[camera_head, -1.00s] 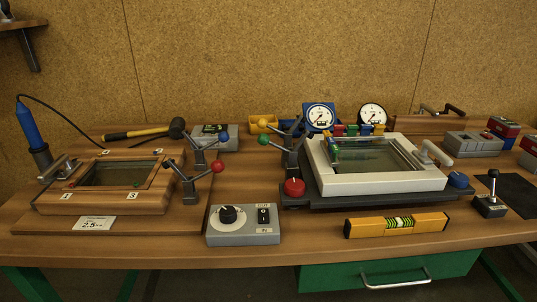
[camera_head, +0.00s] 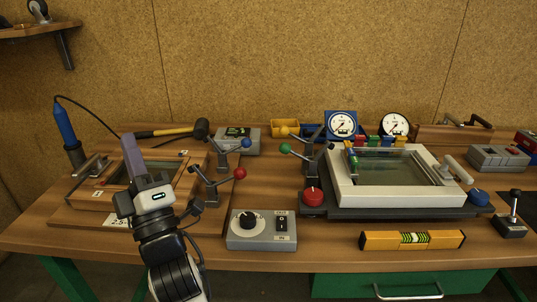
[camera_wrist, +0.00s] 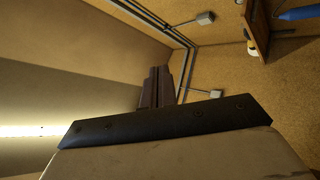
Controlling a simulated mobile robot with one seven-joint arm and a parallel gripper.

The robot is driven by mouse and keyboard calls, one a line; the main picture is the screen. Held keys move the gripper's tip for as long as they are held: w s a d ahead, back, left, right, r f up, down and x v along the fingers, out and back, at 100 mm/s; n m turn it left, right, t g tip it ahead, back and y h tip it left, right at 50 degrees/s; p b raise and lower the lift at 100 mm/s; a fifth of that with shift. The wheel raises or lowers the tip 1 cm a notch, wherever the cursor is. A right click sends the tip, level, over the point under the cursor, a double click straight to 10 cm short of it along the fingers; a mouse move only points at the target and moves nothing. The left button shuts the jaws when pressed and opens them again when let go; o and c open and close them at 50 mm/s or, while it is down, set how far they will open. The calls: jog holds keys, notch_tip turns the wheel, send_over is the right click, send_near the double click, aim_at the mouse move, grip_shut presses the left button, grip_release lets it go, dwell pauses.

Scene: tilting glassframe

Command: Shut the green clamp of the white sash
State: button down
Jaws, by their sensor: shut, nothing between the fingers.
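The white sash (camera_head: 400,195) lies in a dark frame on the right half of the bench. The green clamp's knob (camera_head: 286,148) is at the end of a lever that leans left, away from the sash, on a grey clamp body left of it. A yellow-knobbed clamp (camera_head: 284,131) stands just behind it. My gripper (camera_head: 128,140) is shut and empty, pointing up in front of the wooden sash, well left of the green clamp. In the wrist view my gripper's dark fingers (camera_wrist: 158,75) are together before the wall and ceiling. The clamp is not in that view.
Clamps with blue (camera_head: 246,143) and red (camera_head: 239,174) knobs stand between my gripper and the green clamp. Open air lies above the bench.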

jog(key=w+d+f+n+g+h+p, duration=0.1)
jog(key=w+d+f+h, duration=0.3)
jog(key=d, duration=0.3)
jog(key=w+d+f+n+g+h+p, duration=0.1)
jog(key=w+d+f+n+h, duration=0.1)
jog(key=w+d+f+h, duration=0.2)
jog(key=w+d+f+n+g+h+p, duration=0.1)
jog(key=w+d+f+n+h, duration=0.1)
jog(key=d+f+h, duration=0.5)
jog(key=shift+w+d+f+h+p, duration=0.15)
jog(key=shift+w+d, duration=0.15)
jog(key=shift+d, duration=0.4)
jog(key=shift+w+d+f+h+p, duration=0.1)
jog(key=shift+w+d, duration=0.2)
jog(key=shift+d, duration=0.4)
jog(key=shift+w+d+f+h+p, duration=0.15)
jog(key=shift+w+d, duration=0.15)
jog(key=shift+d, duration=0.4)
jog(key=shift+d+f+n+g, duration=0.3)
jog(key=w+p, duration=0.2)
jog(key=w, duration=0.8)
jog(key=shift+d+r+p, duration=0.15)
jog(key=shift+r+p, duration=0.1)
jog(key=shift+p, duration=0.15)
jog(key=shift+d+r, duration=0.1)
